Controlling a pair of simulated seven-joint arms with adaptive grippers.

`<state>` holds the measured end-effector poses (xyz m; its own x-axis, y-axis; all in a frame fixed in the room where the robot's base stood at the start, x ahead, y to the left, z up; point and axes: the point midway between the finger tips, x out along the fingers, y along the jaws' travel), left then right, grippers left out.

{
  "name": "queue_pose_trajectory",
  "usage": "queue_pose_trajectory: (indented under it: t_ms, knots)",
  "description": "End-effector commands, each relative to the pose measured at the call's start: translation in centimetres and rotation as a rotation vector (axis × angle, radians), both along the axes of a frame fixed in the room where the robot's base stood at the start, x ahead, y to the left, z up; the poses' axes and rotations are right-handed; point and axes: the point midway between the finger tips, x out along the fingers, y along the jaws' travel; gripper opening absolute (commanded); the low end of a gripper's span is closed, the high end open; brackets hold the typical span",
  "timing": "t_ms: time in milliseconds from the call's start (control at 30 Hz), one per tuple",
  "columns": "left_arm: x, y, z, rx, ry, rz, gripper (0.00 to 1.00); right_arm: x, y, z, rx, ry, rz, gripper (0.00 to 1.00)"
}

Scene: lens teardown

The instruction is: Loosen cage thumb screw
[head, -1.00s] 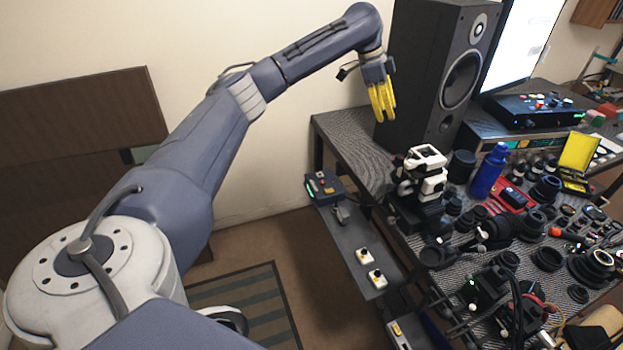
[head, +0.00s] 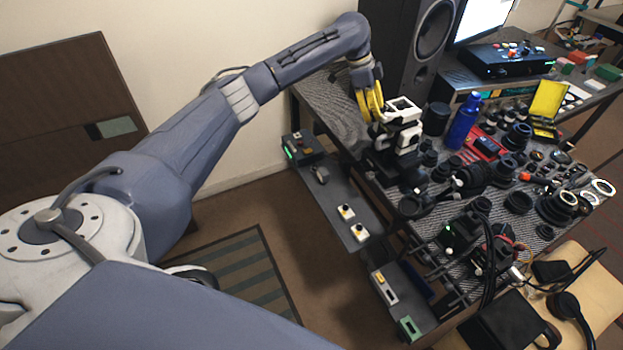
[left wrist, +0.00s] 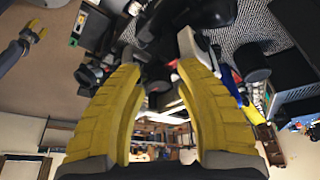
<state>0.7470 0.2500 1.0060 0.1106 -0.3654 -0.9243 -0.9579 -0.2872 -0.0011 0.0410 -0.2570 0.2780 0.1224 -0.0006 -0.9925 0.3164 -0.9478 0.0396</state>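My left gripper (head: 370,104) has yellow fingers and is beside the left side of a white and black device (head: 404,109) on a dark mount, probably the caged camera. In the left wrist view my left gripper (left wrist: 160,66) has its fingers wide apart with nothing held between them. A white part of the device (left wrist: 189,43) shows at the right fingertip; I cannot tell whether they touch. The thumb screw is too small to make out. A small arm with yellow fingers (left wrist: 36,30), apparently my right gripper, is at the upper left; its opening is unclear.
A tall black speaker (head: 398,45) stands behind the device. A blue bottle (head: 463,122) and many black lens parts crowd the table to the right. A lower shelf (head: 335,195) with small switches is at the front left.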

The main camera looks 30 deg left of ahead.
Motion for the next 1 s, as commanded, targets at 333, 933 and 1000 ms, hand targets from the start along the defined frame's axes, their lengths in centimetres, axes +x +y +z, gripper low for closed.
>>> queue_pose_trajectory:
  t_ms: [333,933,1000]
  knots:
    - [0.2,0.5,1.1,-0.001,-0.003,-0.289,0.34,0.0,0.0,0.0,0.000,0.000,0.000,0.44]
    - [0.1,4.4,10.4,0.000,-0.002,-0.284,0.34,0.0,0.0,0.0,0.000,0.000,0.000,0.44]
    - [0.1,4.8,11.5,0.000,-0.002,-0.285,0.34,0.0,0.0,0.0,0.000,0.000,0.000,0.44]
